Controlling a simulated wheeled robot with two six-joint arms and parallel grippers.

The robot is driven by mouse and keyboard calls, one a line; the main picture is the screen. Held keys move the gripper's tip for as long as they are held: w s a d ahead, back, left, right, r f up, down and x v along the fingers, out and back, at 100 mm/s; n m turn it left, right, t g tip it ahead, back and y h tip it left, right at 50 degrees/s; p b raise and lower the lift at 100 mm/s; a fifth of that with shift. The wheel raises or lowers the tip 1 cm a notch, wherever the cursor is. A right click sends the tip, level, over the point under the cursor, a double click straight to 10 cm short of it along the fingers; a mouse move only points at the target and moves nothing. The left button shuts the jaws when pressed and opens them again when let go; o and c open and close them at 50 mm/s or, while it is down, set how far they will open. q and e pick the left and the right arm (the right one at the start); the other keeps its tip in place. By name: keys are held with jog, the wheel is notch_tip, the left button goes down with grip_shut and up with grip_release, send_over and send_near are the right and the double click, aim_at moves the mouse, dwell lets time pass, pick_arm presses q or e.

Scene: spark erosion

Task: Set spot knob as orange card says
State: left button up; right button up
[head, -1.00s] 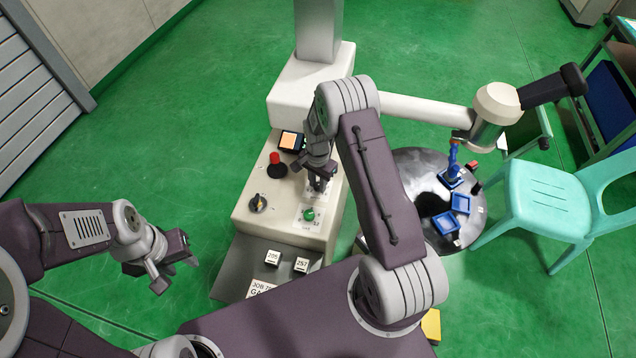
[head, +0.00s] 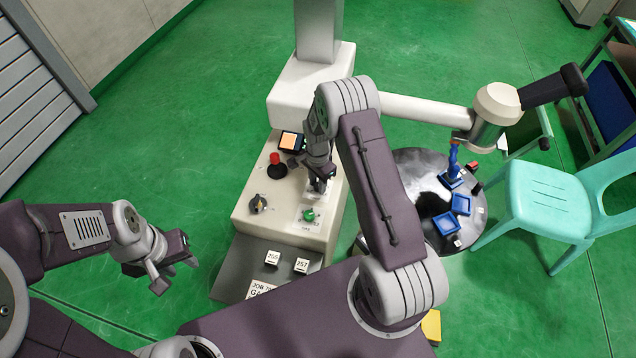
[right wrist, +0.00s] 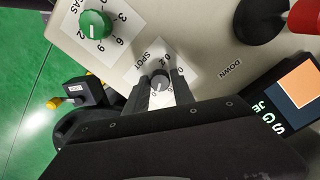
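The spot knob (right wrist: 159,82) is a small grey dial on a white label reading SPOT, in the right wrist view. My right gripper (right wrist: 160,88) has one finger on each side of it, with narrow light gaps showing, so it looks open. In the head view my right gripper (head: 318,188) points down at the console and hides the spot knob. My left gripper (head: 160,277) is open and empty, left of the console.
A green GAS knob (right wrist: 95,24) is close to the spot knob. A red button (head: 275,158) and a black-yellow knob (head: 258,203) are on the console (head: 240,215). Number blocks 205 (head: 272,258) and 257 (head: 301,265) lie on the front shelf.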

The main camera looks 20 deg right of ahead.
aim_at(317, 186)
jog(key=shift+o, duration=1.2)
notch_tip(317, 186, up, 9)
jog(key=shift+b, duration=0.45)
jog(key=shift+a, duration=0.15)
